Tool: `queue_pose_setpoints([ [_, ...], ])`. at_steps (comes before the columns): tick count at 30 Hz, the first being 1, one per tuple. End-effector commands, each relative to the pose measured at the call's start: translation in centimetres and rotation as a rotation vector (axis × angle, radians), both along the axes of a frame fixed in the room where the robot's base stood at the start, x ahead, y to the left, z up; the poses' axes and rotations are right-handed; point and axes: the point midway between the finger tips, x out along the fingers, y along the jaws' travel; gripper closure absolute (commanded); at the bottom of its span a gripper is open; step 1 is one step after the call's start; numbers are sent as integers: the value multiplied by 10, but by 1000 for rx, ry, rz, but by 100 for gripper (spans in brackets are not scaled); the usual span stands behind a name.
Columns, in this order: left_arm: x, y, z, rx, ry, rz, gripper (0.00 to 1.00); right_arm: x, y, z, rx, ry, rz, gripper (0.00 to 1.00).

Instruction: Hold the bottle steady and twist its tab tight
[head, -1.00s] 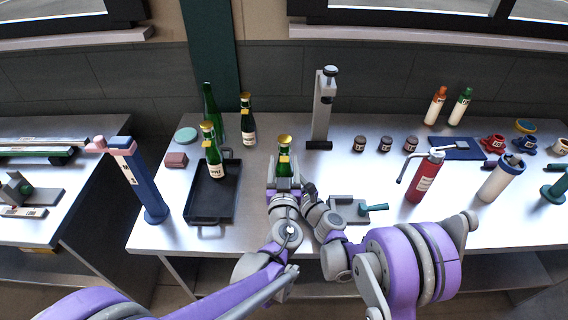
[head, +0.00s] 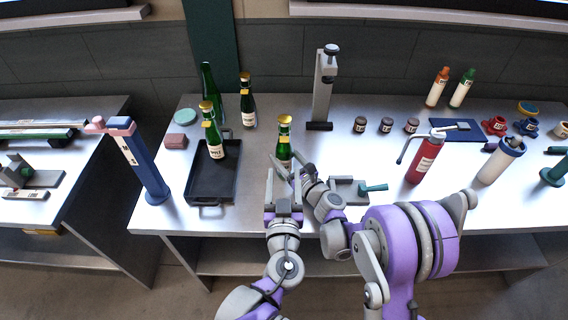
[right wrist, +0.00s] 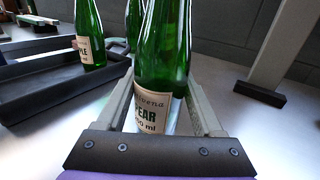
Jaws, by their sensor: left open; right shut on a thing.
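A green bottle (head: 285,132) with a gold foil top stands upright at the front middle of the bench. In the right wrist view the bottle (right wrist: 162,55) sits between the two fingers, with a cream label reading PEAR; its top is out of that view. My right gripper (head: 293,169) is shut around the bottle's lower body, which the fingers partly hide in the head view. My left gripper (head: 283,183) is open and empty, in front of the bottle and lower in the picture. I cannot make out a separate tab on the bottle.
A black tray (head: 205,190) with one bottle (head: 212,135) stands to the left, with two more bottles behind it. A grey upright press (head: 324,90) stands behind. A small fixture with a teal handle (head: 374,188) and a red cylinder (head: 424,162) are on the right.

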Motion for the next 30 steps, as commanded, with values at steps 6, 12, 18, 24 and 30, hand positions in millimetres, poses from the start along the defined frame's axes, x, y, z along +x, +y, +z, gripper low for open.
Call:
queue_pose_setpoints([
  [6,-7,0,0,0,1,0,38,0,0,0,0,0,1,100],
  [12,-6,0,0,0,1,0,38,0,0,0,0,0,1,100],
  [18,-6,0,0,0,0,0,38,0,0,0,0,0,1,6],
  [24,-6,0,0,0,0,0,38,0,0,0,0,0,1,0],
  [30,-6,0,0,0,0,0,38,-8,-5,0,0,0,-1,0],
])
